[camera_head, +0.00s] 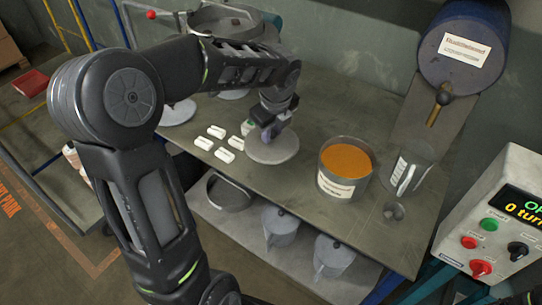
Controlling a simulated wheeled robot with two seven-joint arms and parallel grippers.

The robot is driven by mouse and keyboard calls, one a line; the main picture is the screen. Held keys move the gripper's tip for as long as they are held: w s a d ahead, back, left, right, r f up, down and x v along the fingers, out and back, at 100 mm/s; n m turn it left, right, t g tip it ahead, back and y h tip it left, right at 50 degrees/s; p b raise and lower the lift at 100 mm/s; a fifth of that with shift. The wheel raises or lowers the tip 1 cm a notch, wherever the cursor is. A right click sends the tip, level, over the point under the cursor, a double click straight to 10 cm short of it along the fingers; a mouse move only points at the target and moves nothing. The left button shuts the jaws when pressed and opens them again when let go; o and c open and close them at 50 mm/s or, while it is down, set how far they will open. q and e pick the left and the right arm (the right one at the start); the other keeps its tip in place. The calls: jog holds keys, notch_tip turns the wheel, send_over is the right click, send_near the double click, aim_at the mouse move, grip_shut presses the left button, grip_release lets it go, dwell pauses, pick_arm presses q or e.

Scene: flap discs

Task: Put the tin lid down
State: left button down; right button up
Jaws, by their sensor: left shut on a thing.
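My left gripper (268,131) comes in from the left and points down at a round flat grey disc (273,152), which looks like the tin lid. The gripper is shut on it near its back edge. The disc lies flat at the table top; I cannot tell whether it touches the surface. The fingertips are partly hidden by the gripper itself. An open tin (338,187) with orange contents and a white label stands to the right of the disc, apart from it. My right gripper is not in view.
Several small white blocks (225,155) lie left of the disc. Another grey disc (180,112) lies further left. A metal jug (408,172) stands right of the tin, below a blue drum (463,75). A control box (500,225) is at the right. Bare table lies behind the tin.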

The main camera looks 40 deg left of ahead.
aim_at(272, 140)
pick_arm(q)
notch_tip(272, 140, down, 4)
jog(key=shift+f, duration=0.1)
jog(key=shift+f, duration=0.1)
jog(key=shift+f, duration=1.75)
jog(key=shift+f, duration=0.2)
jog(key=c, duration=1.1)
grip_release()
jog(key=shift+c, duration=0.2)
jog(key=shift+r, duration=0.1)
